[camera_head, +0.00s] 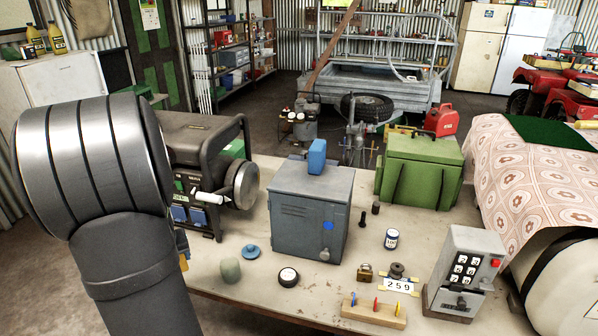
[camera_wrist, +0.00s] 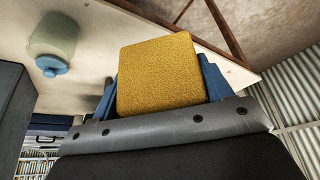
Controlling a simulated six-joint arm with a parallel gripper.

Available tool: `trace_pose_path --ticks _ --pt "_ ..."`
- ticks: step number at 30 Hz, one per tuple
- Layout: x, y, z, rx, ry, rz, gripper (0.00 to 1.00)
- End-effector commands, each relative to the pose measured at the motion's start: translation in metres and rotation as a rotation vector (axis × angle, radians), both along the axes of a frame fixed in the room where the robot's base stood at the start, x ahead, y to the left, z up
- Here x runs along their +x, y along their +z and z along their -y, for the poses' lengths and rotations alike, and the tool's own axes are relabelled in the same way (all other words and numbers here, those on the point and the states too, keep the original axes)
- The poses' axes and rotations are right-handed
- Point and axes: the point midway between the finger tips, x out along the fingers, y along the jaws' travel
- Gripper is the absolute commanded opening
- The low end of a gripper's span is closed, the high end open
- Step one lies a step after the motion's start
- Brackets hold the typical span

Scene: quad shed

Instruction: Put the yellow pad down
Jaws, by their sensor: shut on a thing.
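The yellow pad (camera_wrist: 158,75) is a rough-textured block between the two blue fingers of my gripper (camera_wrist: 160,85) in the wrist view. The fingers are shut on it, one at each side. In the head view my arm hides most of my gripper, and only a sliver of the yellow pad (camera_head: 184,262) shows beside the arm, near the left front of the workbench (camera_head: 215,290). In the wrist view the pad overlaps the bench's edge. I cannot tell its height above the bench or whether it touches anything.
Some bare bench shows at the front left.

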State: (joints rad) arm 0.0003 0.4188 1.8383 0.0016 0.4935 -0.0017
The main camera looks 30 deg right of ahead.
Motion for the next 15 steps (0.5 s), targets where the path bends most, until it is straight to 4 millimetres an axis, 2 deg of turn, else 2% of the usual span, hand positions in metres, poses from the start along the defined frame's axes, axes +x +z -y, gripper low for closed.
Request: trace_pose_path --ticks 1,5,12,15 --pt "0.002 0.021 0.000 0.000 0.000 0.011 0.51" --pt "0.002 0.082 0.000 0.000 0.000 0.016 0.51" --pt "0.002 0.211 0.000 0.000 0.000 0.014 0.51" --pt "0.002 0.254 0.000 0.000 0.000 0.011 0.51"
